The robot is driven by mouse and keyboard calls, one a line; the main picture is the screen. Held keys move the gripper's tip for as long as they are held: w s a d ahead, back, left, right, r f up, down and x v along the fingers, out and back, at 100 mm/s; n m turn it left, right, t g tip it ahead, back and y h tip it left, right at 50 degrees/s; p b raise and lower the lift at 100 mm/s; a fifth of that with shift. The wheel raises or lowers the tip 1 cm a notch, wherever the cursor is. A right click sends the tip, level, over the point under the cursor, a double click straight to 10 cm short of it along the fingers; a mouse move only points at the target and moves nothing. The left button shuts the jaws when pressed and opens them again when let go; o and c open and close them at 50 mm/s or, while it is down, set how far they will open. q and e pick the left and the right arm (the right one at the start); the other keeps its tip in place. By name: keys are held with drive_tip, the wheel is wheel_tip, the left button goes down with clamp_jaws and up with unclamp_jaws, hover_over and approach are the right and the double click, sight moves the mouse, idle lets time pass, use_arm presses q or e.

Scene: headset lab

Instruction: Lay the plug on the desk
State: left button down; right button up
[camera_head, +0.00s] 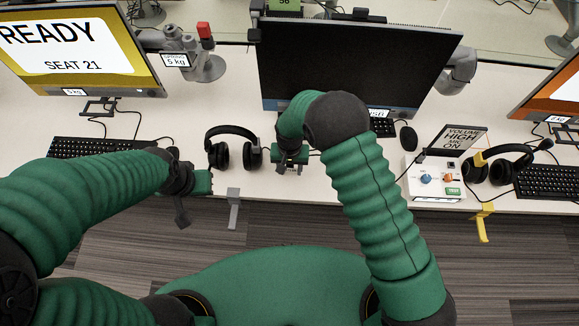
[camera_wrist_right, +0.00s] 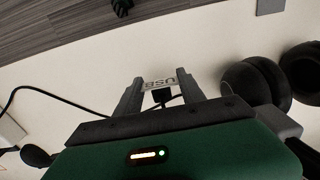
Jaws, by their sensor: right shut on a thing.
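The plug (camera_wrist_right: 161,95) is a small dark piece with a pale "USB" tag, seen between the fingertips in the right wrist view. A thin black cable (camera_wrist_right: 60,93) runs to it from the left. My right gripper (camera_wrist_right: 160,88) is shut on the plug. In the head view this gripper (camera_head: 291,168) is over the front part of the white desk (camera_head: 300,192), below the dark monitor. The plug is too small to make out there, and its gap to the desk is unclear. My left gripper (camera_head: 182,205) hangs at the desk's front edge; its jaw opening is unclear.
Black headphones (camera_head: 233,150) lie just left of my right gripper. A grey hook (camera_head: 233,205) and a yellow hook (camera_head: 483,222) are on the front edge. A control box (camera_head: 436,182), a headset (camera_head: 500,165) and a mouse (camera_head: 407,138) stand at right.

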drive_tip(key=shift+f+b, duration=0.8)
drive_tip(key=shift+f, duration=0.5)
drive_tip(key=o, duration=1.4)
drive_tip(key=shift+r, duration=0.1)
wheel_tip(320, 180, up, 23)
drive_tip(key=p, duration=0.5)
